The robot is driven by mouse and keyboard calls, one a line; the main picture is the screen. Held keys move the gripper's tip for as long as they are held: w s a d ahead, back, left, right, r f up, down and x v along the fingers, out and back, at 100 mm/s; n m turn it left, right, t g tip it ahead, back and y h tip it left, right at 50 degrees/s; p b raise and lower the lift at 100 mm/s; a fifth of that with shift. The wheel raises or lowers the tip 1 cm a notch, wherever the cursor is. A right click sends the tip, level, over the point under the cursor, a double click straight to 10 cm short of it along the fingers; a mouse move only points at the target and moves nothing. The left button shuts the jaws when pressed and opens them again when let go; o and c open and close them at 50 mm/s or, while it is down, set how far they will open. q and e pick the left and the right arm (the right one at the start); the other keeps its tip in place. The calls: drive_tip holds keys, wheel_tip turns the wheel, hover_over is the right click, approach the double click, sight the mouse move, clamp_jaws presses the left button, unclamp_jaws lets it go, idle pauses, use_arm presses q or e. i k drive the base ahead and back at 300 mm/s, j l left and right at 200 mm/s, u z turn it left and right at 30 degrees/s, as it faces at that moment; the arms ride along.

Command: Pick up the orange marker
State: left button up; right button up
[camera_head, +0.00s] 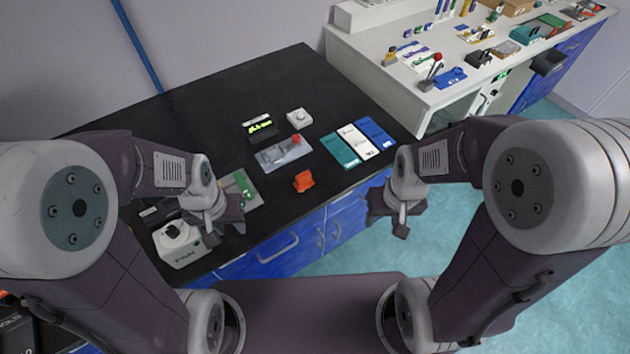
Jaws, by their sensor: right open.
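A small orange block-like object (304,181), the only clearly orange thing on the near bench, sits on the black top close to the front edge. It is too small to make out as a marker. My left gripper (225,223) hangs over the front part of the bench, left of the orange object and apart from it. Its fingers look spread, with nothing seen between them. My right gripper (388,215) is open and empty, beyond the bench's front edge, to the right of the orange object.
Behind the orange object lies a grey tray (270,157) with a red-topped item. Teal, white and blue flat boxes (358,139) lie to its right. A white device (180,243) stands near my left gripper. The back of the black bench (270,80) is clear.

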sight(304, 181)
drive_tip(key=u, duration=0.95)
drive_tip(key=z, duration=0.95)
drive_tip(key=i+l, duration=0.15)
drive_tip(key=l, duration=0.2)
drive_tip(key=i+l, duration=0.1)
drive_tip(key=l, duration=0.25)
drive_tip(key=i+l, duration=0.15)
drive_tip(key=l, duration=0.2)
